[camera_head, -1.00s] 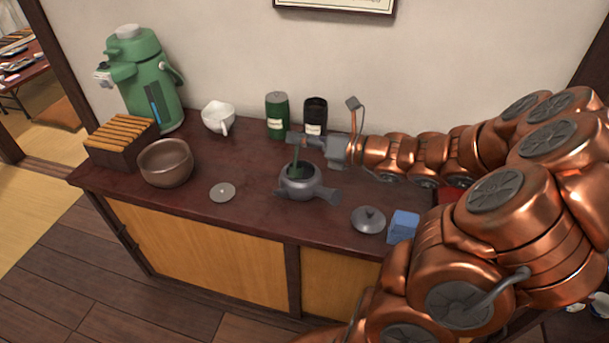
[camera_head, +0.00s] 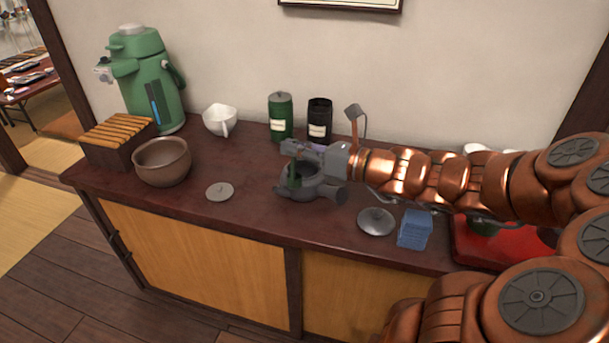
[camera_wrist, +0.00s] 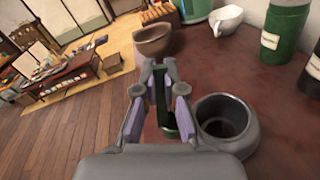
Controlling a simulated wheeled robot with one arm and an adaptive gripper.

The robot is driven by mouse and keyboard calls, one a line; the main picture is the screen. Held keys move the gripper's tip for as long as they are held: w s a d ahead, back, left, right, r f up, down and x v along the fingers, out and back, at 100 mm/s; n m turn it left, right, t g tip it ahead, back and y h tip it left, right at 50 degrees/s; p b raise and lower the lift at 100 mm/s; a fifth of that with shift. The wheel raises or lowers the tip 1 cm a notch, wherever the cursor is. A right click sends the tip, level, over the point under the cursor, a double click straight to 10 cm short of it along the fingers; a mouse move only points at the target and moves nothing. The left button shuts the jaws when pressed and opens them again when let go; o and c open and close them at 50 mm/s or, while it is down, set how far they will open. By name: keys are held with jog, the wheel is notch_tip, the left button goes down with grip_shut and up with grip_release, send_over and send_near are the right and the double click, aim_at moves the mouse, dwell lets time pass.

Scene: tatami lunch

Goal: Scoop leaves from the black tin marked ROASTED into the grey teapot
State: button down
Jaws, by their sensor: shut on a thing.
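My gripper (camera_head: 296,155) is shut on a green scoop (camera_wrist: 159,98), which hangs down between its fingers. In the head view the scoop (camera_head: 294,178) overlaps the left part of the grey teapot (camera_head: 317,189). In the wrist view its lower end is left of the open, lidless teapot (camera_wrist: 238,143); I cannot tell whether it touches. No leaves are discernible in the scoop or pot. The black tin (camera_head: 319,120) stands behind the teapot by the wall, its top apparently open. Its label is too small to read.
A green tin (camera_head: 281,118) stands left of the black one. A white pitcher (camera_head: 219,119), brown bowl (camera_head: 162,162), slatted wooden box (camera_head: 115,143) and green air pot (camera_head: 150,80) are left.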

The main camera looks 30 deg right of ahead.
jog(key=shift+s+a+f+n+b, duration=0.4)
jog(key=shift+s+a+f+b, duration=0.05)
jog(key=shift+b, duration=1)
jog(key=s+a+n+b, duration=0.1)
jog(key=b, duration=0.2)
jog(key=shift+s+a+n+b, duration=0.3)
jog(key=shift+s+a+b, duration=0.05)
jog(key=shift+a+b, duration=0.05)
